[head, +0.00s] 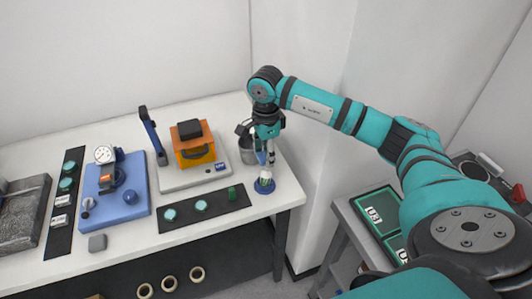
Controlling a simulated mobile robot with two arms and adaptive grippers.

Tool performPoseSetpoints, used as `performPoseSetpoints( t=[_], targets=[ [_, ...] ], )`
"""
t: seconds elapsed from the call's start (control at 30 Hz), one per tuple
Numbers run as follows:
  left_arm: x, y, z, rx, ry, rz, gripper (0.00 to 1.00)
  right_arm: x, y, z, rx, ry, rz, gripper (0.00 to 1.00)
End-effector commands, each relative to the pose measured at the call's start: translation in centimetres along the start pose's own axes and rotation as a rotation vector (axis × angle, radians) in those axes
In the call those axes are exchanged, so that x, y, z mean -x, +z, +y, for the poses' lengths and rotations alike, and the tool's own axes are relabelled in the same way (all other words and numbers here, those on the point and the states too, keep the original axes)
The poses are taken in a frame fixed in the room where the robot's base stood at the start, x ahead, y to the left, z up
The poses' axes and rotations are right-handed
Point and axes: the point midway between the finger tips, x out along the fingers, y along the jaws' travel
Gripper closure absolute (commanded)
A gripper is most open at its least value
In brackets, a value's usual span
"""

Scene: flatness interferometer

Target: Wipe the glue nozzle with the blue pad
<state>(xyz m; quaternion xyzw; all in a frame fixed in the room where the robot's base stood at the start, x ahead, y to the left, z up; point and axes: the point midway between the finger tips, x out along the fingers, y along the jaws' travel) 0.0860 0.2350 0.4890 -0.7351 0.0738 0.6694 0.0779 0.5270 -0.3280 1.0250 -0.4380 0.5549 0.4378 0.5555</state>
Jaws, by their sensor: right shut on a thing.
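My right gripper (266,147) points down over the right end of the white bench. It is shut on a small blue piece, which looks like the blue pad (262,158). Just below it, a small white and green upright thing, probably the glue nozzle (265,177), stands on a round blue base (264,186) near the bench's right edge. The pad is close above the nozzle; whether they touch is too small to tell. My left gripper is not in view.
A dark strip (220,207) with round green pieces lies to the left. An orange device (193,153) and a blue gauge plate (125,215) stand farther left. A side table (346,219) holds green-framed panels.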

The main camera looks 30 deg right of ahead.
Motion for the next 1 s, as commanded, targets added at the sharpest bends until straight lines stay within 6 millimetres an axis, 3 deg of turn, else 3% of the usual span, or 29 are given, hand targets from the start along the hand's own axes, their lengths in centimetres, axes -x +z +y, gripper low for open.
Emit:
performPoseSetpoints(
  t=[0.33,1.0],
  targets=[
    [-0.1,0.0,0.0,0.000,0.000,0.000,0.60,0.0,1.1,0.0,0.000,0.002,0.002,0.85],
    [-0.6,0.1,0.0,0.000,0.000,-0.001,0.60,0.0,-0.1,0.0,0.001,0.001,0.001,0.85]
  ],
)
